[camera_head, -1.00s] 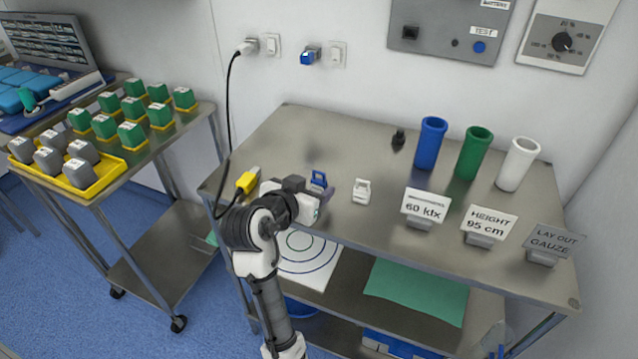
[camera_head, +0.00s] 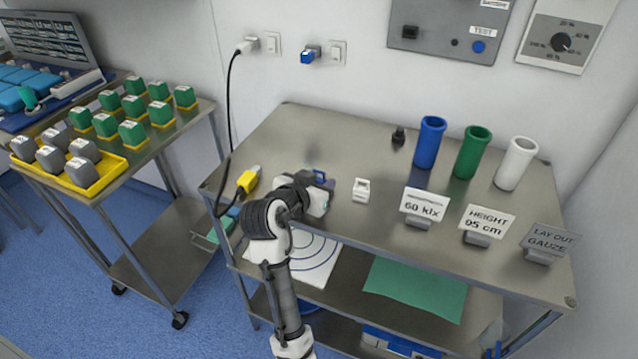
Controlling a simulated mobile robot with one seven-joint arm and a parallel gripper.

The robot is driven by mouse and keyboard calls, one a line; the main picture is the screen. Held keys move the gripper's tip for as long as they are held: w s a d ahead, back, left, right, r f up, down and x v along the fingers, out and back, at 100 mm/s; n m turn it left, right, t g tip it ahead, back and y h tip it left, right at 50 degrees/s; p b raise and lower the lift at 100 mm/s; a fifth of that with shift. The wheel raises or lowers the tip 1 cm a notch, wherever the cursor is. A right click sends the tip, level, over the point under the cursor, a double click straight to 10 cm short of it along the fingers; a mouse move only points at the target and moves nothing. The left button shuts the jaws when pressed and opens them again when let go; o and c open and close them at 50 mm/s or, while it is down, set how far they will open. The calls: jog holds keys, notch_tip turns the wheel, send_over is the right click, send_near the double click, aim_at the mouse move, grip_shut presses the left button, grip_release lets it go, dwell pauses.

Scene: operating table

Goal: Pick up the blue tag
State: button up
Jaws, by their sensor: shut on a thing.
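The blue tag (camera_head: 320,176) is at the left part of the steel table's top, just beyond my gripper. Only its upper part shows; my gripper and wrist hide the rest. My gripper (camera_head: 326,186) is at the tag, with its jaws shut on it. I cannot see clearly how the fingertips sit, or whether the tag touches the table.
A white tag (camera_head: 361,190) stands close to the right. A yellow connector (camera_head: 248,180) with a black cable lies to the left. Blue (camera_head: 430,142), green (camera_head: 473,152) and white (camera_head: 516,163) cups stand at the back right, with sign cards (camera_head: 424,204) in front.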

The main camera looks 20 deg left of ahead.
aim_at(319, 171)
notch_tip(319, 171, up, 20)
dwell(0.7)
jog(key=shift+r, duration=0.1)
dwell(0.5)
